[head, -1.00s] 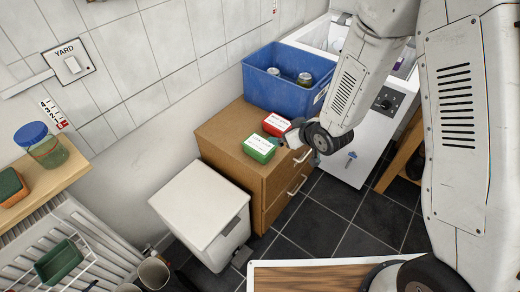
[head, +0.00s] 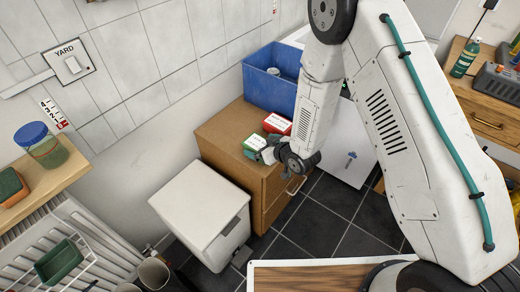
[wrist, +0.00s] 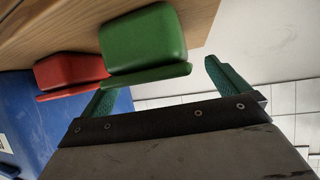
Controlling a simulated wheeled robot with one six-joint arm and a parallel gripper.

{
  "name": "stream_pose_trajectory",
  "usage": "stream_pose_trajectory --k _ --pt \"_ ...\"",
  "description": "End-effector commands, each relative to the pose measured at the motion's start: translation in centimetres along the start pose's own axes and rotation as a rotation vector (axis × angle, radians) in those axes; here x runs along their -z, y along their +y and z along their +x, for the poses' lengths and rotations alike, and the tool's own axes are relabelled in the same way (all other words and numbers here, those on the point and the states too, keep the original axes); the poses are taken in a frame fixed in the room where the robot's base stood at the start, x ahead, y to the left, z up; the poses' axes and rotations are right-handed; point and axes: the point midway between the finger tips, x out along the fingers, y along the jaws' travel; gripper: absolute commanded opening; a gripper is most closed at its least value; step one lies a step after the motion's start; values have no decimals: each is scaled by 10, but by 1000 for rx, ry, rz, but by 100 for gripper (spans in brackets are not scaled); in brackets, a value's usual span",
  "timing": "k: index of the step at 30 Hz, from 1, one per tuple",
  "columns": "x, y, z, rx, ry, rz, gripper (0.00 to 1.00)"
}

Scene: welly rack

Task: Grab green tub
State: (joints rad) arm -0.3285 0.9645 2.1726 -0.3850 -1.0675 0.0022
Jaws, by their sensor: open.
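The green tub (head: 254,142) with a white label stands on the wooden cabinet (head: 222,142), close to its front edge. In the wrist view the green tub (wrist: 145,45) lies just ahead of my open fingers, nearer the left one. My gripper (head: 264,155) is beside the tub in the head view and partly covers it. In the wrist view my gripper (wrist: 158,78) has nothing between its green fingertips. I cannot tell whether a finger touches the tub.
A red tub (head: 277,123) stands right beside the green one, and it also shows in the wrist view (wrist: 70,70). A blue crate (head: 262,88) is behind it. A white lidded bin (head: 200,205) stands left of the cabinet. A dark green container (head: 58,262) sits in a wire rack.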

Motion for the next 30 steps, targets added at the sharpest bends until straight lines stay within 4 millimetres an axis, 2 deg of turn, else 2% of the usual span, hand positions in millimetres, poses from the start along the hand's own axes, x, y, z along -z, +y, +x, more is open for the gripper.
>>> stream_pose_trajectory --k 8,15,30 --pt "0 0 4 0 -1 0 100" --pt "0 0 3 0 -1 0 34" --pt "5 1 1 -1 0 -1 33"
